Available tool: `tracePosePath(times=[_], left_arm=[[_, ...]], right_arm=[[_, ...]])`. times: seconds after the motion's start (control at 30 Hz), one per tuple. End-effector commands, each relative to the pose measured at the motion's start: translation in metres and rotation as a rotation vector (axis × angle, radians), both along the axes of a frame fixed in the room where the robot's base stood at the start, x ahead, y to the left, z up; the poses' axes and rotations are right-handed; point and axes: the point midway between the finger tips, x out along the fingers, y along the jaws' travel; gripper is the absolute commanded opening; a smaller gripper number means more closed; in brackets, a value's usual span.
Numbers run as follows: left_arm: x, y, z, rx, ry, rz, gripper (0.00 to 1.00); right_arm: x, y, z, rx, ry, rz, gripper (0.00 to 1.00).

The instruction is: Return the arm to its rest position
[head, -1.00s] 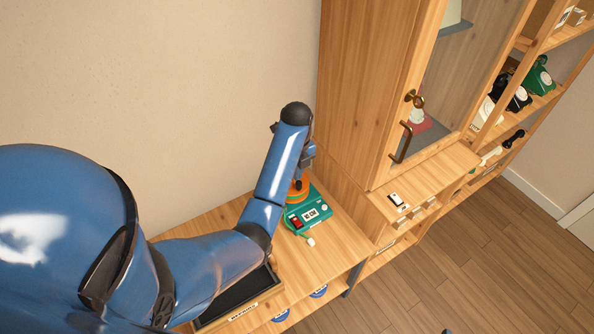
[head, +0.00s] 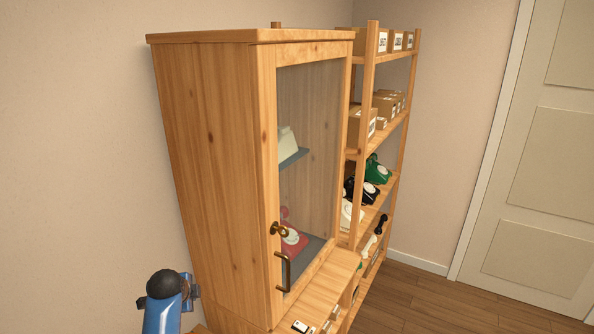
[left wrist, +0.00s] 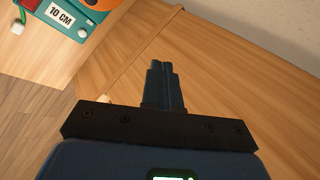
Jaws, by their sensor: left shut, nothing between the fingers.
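My blue left arm (head: 163,305) shows only at the bottom left of the head view, in front of the cabinet's left side; its fingers are out of frame there. In the left wrist view my left gripper (left wrist: 162,72) is shut, its dark fingers together with nothing between them. It is above a wooden surface (left wrist: 225,85). A teal device (left wrist: 68,22) with a "10 CM" label and an orange round part lies at the top left of that view, apart from the fingers. My right gripper is in neither view.
A wooden cabinet (head: 215,170) with a closed glass door, brass handle (head: 284,271) and lock stands near my arm. Red and pale phones show behind the glass. An open shelf (head: 372,130) with boxes and dial phones stands beyond. The floor (head: 420,300) at right is clear.

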Motion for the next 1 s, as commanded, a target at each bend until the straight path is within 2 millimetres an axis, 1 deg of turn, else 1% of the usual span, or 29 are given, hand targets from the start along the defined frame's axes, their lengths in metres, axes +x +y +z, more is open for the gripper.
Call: tracePosePath(times=[0.1,0.17,0.27,0.37,0.47,0.67,0.8,0.87,1.0], left_arm=[[0.007,-0.001,0.007,-0.106,-0.2,0.152,0.0],[0.008,-0.003,0.012,-0.169,-0.3,0.217,0.0],[0.001,-0.007,0.017,-0.29,-0.452,0.312,0.0],[-0.013,-0.013,0.02,-0.425,-0.593,0.387,0.0],[-0.035,-0.021,0.024,-0.572,-0.721,0.442,0.0],[-0.094,-0.036,0.031,-0.858,-0.909,0.5,0.0],[-0.141,-0.047,0.036,-1.036,-0.992,0.51,0.0],[-0.161,-0.051,0.038,-1.104,-1.016,0.511,0.0],[-0.21,-0.06,0.043,-1.241,-1.052,0.507,0.0]], right_arm=[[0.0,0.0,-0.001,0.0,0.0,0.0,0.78],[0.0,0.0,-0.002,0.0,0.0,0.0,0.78],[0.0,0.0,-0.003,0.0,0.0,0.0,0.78],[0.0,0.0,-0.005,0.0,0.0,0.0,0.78],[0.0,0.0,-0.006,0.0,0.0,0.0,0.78],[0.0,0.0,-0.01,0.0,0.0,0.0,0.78],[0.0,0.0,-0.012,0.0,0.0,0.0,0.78],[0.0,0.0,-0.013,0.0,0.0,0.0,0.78],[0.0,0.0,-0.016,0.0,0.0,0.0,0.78]])
